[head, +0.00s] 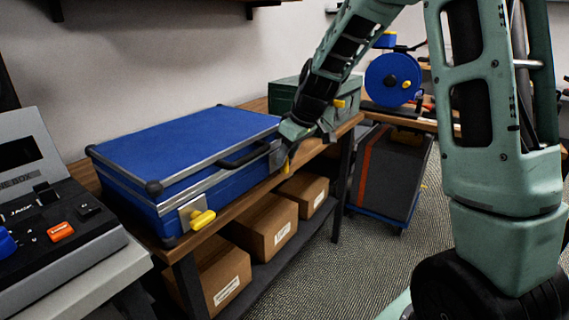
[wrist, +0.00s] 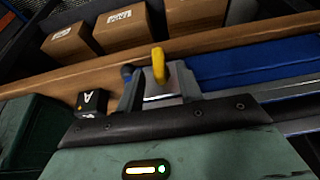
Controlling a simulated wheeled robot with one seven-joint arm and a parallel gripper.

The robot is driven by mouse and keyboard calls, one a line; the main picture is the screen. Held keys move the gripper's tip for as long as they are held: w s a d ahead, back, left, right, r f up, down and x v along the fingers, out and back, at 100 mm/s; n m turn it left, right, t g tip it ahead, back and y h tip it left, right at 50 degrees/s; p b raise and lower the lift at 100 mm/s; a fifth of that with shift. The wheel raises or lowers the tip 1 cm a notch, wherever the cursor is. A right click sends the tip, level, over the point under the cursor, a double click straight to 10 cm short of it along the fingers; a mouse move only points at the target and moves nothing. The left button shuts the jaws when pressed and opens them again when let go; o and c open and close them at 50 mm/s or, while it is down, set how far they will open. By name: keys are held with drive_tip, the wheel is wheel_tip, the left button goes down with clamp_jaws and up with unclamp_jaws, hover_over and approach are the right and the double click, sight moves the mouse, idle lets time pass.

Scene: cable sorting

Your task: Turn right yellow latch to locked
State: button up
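A closed blue case (head: 185,145) with metal edges lies on a wooden bench. Its right yellow latch (head: 285,166) shows just below my gripper (head: 281,148) in the head view, with its handle pointing down. In the wrist view the right yellow latch (wrist: 159,66) stands out from its silver plate, between the two fingertips of my gripper (wrist: 157,84). The fingers are apart, and I cannot tell whether either touches the latch. My gripper partly hides the latch's mount in the head view. The left yellow latch (head: 202,219) lies roughly sideways on its plate.
A black handle (head: 245,156) is on the case front between the latches. A green box (head: 340,98) stands right of the case. Cardboard boxes (head: 263,224) sit on the shelf below. A grey console (head: 55,225) is at the left. Open floor lies in front.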

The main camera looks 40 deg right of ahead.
drive_tip(key=shift+x, duration=1.25)
clamp_jaws()
